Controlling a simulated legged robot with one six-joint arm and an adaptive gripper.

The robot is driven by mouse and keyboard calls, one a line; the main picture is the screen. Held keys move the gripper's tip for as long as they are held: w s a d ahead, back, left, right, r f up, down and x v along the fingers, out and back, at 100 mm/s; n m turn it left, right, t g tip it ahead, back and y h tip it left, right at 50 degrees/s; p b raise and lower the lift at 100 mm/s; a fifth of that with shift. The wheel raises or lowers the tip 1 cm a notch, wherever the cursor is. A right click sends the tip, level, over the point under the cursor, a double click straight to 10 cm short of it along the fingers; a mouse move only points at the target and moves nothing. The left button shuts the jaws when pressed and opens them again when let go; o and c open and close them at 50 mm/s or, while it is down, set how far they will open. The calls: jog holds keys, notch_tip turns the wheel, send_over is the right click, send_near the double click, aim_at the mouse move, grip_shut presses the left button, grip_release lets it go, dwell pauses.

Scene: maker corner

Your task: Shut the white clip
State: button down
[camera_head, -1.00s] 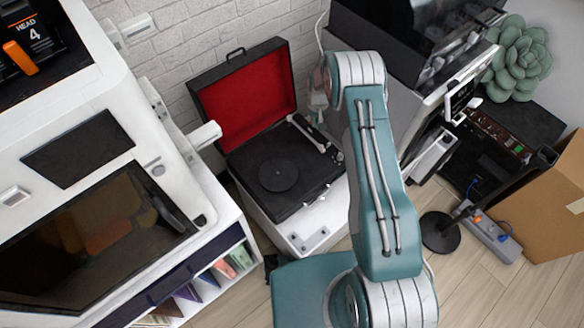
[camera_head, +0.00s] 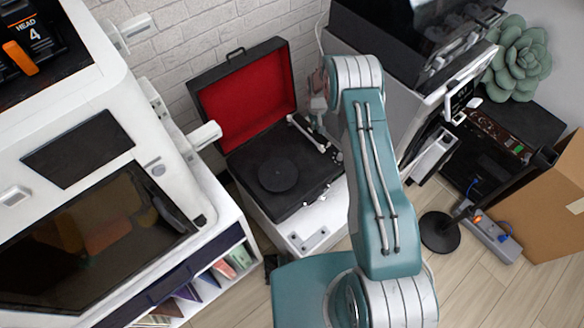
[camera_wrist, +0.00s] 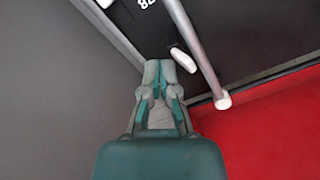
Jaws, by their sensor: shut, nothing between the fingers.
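A small white oval piece, which looks like the white clip (camera_wrist: 184,60), lies beside the grey rod of the tonearm (camera_wrist: 196,45) in the wrist view. I cannot tell whether it stands open. My gripper (camera_wrist: 165,72) is shut and empty, with its fingertips just left of the white piece. I cannot tell whether they touch it. In the head view, my gripper is mostly hidden beside my arm, near the rear right of the record player (camera_head: 240,175). The tonearm (camera_head: 307,132) shows there too, but the clip is too small to make out.
The player's red-lined lid (camera_head: 245,98) stands open behind its deck. A white machine (camera_head: 110,80) stands at left. A black-topped unit (camera_head: 390,60) is close on the right. A lamp base (camera_head: 440,232) and cardboard box (camera_head: 545,220) are on the right.

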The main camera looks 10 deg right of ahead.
jog(key=shift+s+a, duration=0.2)
jog(key=shift+a, duration=0.15)
jog(key=shift+r, duration=0.1)
notch_tip(320, 180, up, 7)
dwell(1.2)
dwell(0.4)
jog(key=s+r+t, duration=0.1)
jog(key=s+r, duration=0.3)
jog(key=r, duration=0.6)
jog(key=s+r+t, duration=0.1)
jog(key=s+r, duration=0.2)
jog(key=r, duration=0.7)
jog(key=s+r+t, duration=0.1)
jog(key=s+r, duration=0.3)
jog(key=r, duration=0.5)
jog(key=s+r+t, duration=0.1)
jog(key=s+r, duration=0.3)
jog(key=s, duration=0.9)
jog(key=s+r+t, duration=0.1)
jog(key=s+r, duration=0.4)
jog(key=s, duration=0.8)
jog(key=shift+s+d+m+t, duration=0.3)
jog(key=shift+s+d+m, duration=0.05)
jog(key=shift+m, duration=0.05)
